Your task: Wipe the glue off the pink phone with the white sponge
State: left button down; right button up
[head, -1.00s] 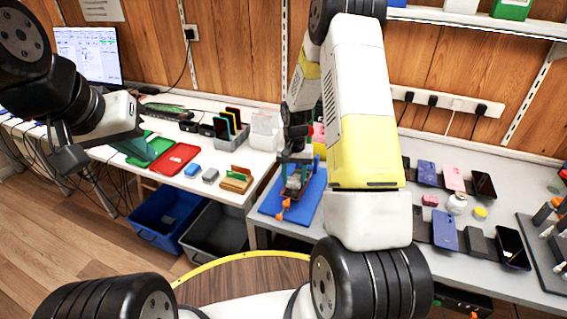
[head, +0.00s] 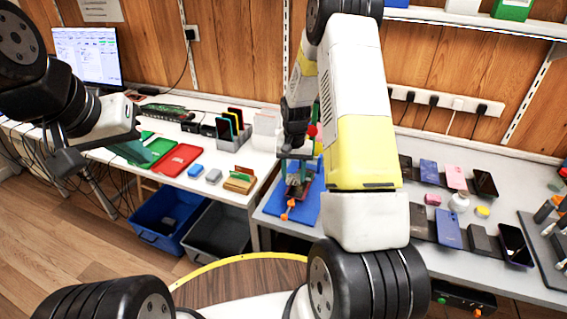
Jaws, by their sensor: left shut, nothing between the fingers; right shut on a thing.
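A phone (head: 303,192) with a reddish-pink edge and a dark, partly covered face lies on a blue mat (head: 272,204) on the right-hand bench, beside orange clamp parts. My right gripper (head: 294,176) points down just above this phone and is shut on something. I cannot make out the held thing, and the white sponge is not clearly visible. Glue on the phone is too small to tell. Another pink phone (head: 455,177) lies further right on the bench.
A green tray (head: 160,147), a red tray (head: 180,160) and a phone rack (head: 230,126) stand on the left bench. Blue (head: 150,232) and grey (head: 205,245) bins sit below. My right arm blocks the middle.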

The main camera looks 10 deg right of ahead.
aim_at(294, 176)
jog(key=shift+d+r, duration=0.15)
jog(key=shift+r, duration=3.3)
